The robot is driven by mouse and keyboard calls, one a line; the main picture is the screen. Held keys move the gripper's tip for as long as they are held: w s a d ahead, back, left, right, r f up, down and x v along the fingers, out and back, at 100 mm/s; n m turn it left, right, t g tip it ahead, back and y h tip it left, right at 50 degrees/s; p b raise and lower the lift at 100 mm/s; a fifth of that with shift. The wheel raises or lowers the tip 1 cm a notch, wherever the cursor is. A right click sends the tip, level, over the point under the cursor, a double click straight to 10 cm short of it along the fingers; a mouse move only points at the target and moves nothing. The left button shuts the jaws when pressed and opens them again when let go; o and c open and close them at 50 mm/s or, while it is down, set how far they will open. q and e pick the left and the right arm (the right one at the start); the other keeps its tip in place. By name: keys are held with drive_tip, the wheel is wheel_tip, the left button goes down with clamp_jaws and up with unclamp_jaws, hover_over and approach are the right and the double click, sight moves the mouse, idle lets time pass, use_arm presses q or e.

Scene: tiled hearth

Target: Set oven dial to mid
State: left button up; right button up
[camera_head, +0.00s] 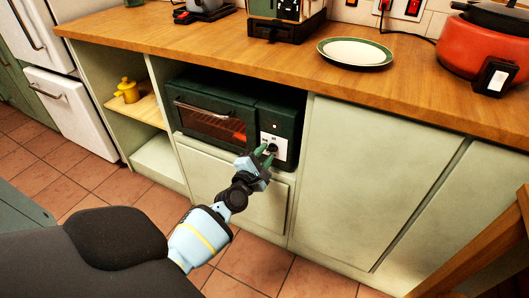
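The dark green oven (212,112) sits in a cabinet opening under the counter, with its glass door shut. Its white control panel (273,142) is on the right side of the front. The dial (271,149) is a small dark knob low on this panel, partly covered by my gripper. My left gripper (265,155) is at the dial, with its green fingertips on either side of it. The fingers look slightly apart; whether they touch the dial is too small to tell. The dial's setting cannot be read. My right gripper is not in view.
The wooden counter (215,42) runs above the oven, with a green-rimmed plate (355,53) and a red pot (480,50) on it. A yellow pot (127,91) stands on a shelf at left. A wooden chair or table part (480,245) is at lower right. The tiled floor (250,262) in front is partly clear.

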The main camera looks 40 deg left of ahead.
use_arm(q)
drive_tip(key=p+v, duration=0.1)
drive_tip(key=v, duration=0.6)
drive_tip(key=shift+s, duration=0.4)
idle(0.4)
